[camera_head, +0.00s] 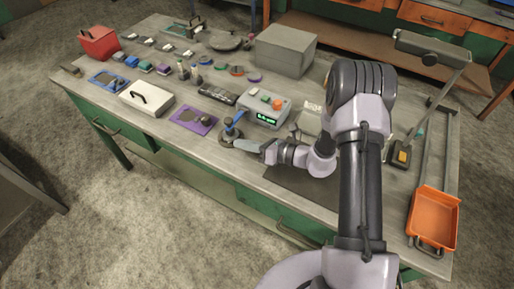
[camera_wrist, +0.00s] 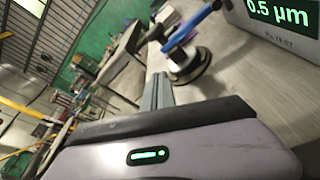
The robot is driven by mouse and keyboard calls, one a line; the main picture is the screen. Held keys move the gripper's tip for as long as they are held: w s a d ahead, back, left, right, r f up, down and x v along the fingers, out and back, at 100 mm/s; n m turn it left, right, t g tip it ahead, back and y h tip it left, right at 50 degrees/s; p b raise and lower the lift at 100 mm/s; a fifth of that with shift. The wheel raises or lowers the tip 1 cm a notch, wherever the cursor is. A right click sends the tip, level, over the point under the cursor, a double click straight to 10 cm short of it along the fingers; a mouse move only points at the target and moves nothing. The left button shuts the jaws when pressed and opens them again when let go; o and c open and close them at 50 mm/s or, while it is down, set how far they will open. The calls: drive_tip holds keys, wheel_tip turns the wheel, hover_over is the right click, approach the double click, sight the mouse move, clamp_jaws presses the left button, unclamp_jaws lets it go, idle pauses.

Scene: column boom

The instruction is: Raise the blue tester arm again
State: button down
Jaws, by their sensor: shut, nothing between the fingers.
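The tester is a grey box (camera_head: 264,107) with a lit green display and an orange knob on top. In the wrist view its display (camera_wrist: 283,14) reads 0.5 µm. The blue tester arm (camera_head: 238,119) slants beside the box, over a round dark base (camera_head: 231,137). In the wrist view the blue arm (camera_wrist: 194,25) slopes up to the right, above the round base (camera_wrist: 190,66). My gripper (camera_head: 240,144) is shut and empty, close to the right of the round base. In the wrist view its fingers (camera_wrist: 159,92) point toward the base; I cannot tell whether they touch it.
A purple tray (camera_head: 185,122) lies left of the tester, and a white case (camera_head: 146,96) beyond it. A black bar-shaped object (camera_head: 217,94) lies behind. A large grey box (camera_head: 285,50) stands at the back. A lamp (camera_head: 432,47) and an orange tray (camera_head: 433,220) are at the right.

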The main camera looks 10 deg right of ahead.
sight(236, 120)
drive_tip(key=w+r, duration=0.1)
drive_tip(key=w+a+r, duration=0.1)
drive_tip(key=shift+w+a+b, duration=0.2)
drive_tip(key=shift+w+b, duration=0.1)
drive_tip(key=shift+w+r, duration=0.35)
drive_tip(key=shift+r, duration=0.05)
drive_tip(key=shift+r, duration=0.1)
